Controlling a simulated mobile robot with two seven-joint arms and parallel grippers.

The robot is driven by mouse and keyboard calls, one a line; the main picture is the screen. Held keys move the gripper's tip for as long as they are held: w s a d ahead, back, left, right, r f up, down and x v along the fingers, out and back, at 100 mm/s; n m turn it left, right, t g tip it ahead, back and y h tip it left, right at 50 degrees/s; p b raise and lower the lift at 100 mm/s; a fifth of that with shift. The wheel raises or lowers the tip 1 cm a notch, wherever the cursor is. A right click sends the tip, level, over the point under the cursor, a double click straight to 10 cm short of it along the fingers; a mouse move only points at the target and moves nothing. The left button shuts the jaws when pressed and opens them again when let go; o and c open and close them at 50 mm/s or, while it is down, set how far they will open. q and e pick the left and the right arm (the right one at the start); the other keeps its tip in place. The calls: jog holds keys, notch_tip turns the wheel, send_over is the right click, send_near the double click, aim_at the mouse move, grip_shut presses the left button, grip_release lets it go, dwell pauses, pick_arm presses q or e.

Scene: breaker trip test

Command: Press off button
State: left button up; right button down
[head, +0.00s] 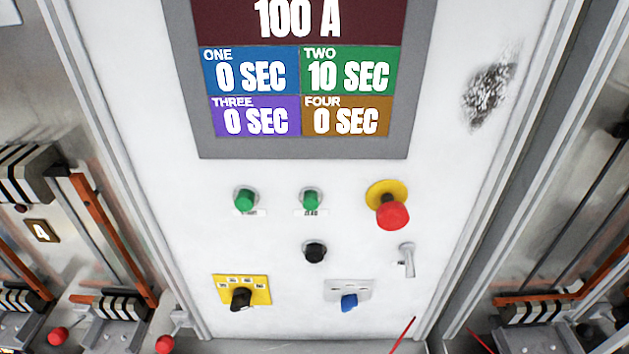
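A white panel (270,178) fills the middle of the head view. It carries two green push buttons, a left one (244,202) and a right one (310,199), with small labels I cannot read. A black button (315,250) sits below the right green one. A large red mushroom button (392,214) on a yellow collar (376,192) is to the right. I cannot tell from the labels which one is the off button. Neither of my grippers is in view.
A display (300,80) reads 100 A, with TWO at 10 SEC and the others at 0 SEC. Below are a black selector on a yellow plate (262,293), a blue selector (349,301) and a metal lever (406,260). Equipment with orange bars (106,225) flanks the panel. The panel front is unobstructed.

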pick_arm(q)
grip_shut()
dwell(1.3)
